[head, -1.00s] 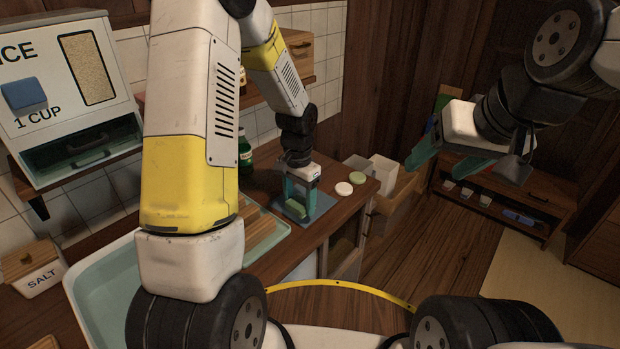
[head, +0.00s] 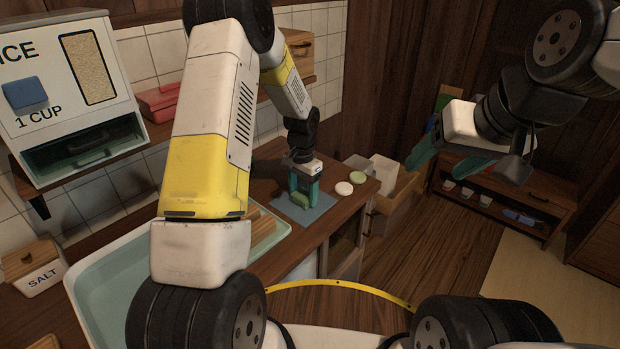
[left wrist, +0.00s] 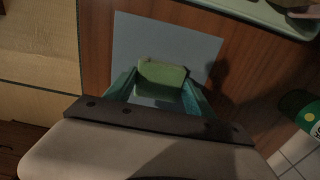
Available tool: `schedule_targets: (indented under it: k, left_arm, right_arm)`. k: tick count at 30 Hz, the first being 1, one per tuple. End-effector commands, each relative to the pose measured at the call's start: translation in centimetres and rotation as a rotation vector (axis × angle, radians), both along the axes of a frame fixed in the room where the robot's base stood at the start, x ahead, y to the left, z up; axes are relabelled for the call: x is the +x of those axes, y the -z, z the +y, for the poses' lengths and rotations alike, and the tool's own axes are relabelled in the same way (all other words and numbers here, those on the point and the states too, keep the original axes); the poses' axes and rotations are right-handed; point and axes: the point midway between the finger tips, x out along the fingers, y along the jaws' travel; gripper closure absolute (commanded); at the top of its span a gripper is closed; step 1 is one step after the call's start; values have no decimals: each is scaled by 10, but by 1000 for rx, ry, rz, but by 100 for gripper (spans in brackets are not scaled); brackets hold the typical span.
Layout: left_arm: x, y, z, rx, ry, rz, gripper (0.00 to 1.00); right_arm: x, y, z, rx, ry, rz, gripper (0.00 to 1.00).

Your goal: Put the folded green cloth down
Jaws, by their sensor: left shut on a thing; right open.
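My left gripper (head: 303,196) is shut on the folded green cloth (head: 300,202) at the far end of the wooden counter. The cloth is a small, thick green block, and it is over a flat blue-grey mat (head: 322,208). In the left wrist view the cloth (left wrist: 162,77) sits between the teal fingertips, with the mat (left wrist: 190,42) behind and around it. I cannot tell whether the cloth touches the mat. My right gripper (head: 448,162) is open and empty, out over the floor at the right.
A white disc (head: 344,188) and a pale green disc (head: 357,178) lie right of the mat. A teal tray (head: 110,285) and a salt box (head: 36,268) are nearer. A green bottle (left wrist: 300,108) stands close to the gripper. A low shelf (head: 505,205) stands at right.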

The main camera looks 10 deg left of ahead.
Motion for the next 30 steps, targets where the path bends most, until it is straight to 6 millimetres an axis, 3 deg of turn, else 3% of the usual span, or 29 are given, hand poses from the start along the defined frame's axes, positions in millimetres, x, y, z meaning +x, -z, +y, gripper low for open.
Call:
schedule_targets:
  k: [4, 5, 7, 8, 20, 30]
  left_arm:
    - [0, 3, 0, 0, 0, 0, 75]
    - [0, 3, 0, 0, 0, 0, 31]
    - [0, 3, 0, 0, 0, 0, 18]
    - [0, 3, 0, 0, 0, 0, 16]
    - [0, -5, 0, 0, 0, -2, 16]
    - [1, -72, 0, -1, -1, -5, 16]
  right_arm:
    - [0, 0, 0, 0, 0, 0, 34]
    - [0, 0, 0, 0, 0, 0, 34]
    - [0, 0, 0, 0, 0, 0, 34]
    - [0, 0, 0, 0, 0, 0, 34]
    - [0, 0, 0, 0, 0, 0, 34]
    - [0, 0, 0, 0, 0, 0, 34]
